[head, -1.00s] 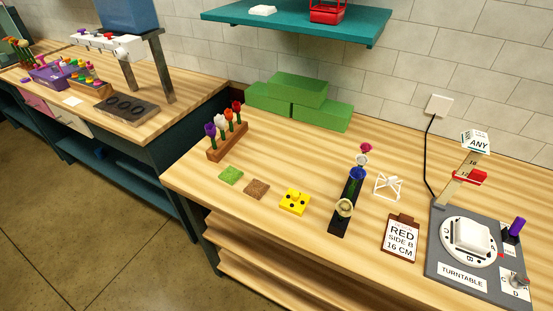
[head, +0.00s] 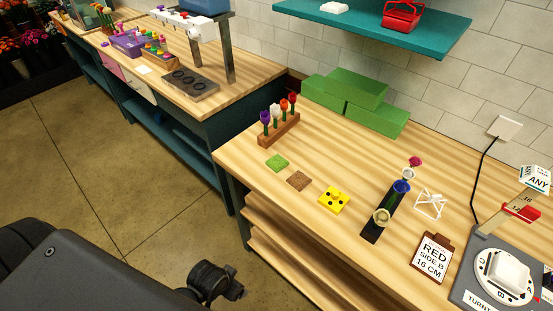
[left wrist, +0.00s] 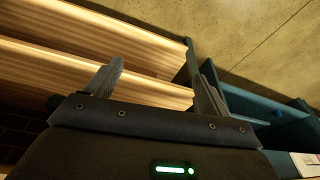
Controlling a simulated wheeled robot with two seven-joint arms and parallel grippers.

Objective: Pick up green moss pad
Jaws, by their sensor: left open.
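The green moss pad (head: 277,163) is a small flat square lying on the wooden table, near its front left edge. It is just in front of the flower rack and left of a brown square pad (head: 299,181). My left arm shows at the lower left of the head view, over the floor and well short of the pad. In the left wrist view my left gripper (left wrist: 160,85) is open and empty, its two fingers wide apart, facing wooden shelf boards and the floor. The moss pad is not in the left wrist view. My right gripper is not in view.
A yellow block with black holes (head: 333,200) lies right of the brown pad. The flower rack (head: 278,130) stands behind the moss pad, with green foam blocks (head: 361,93) farther back.

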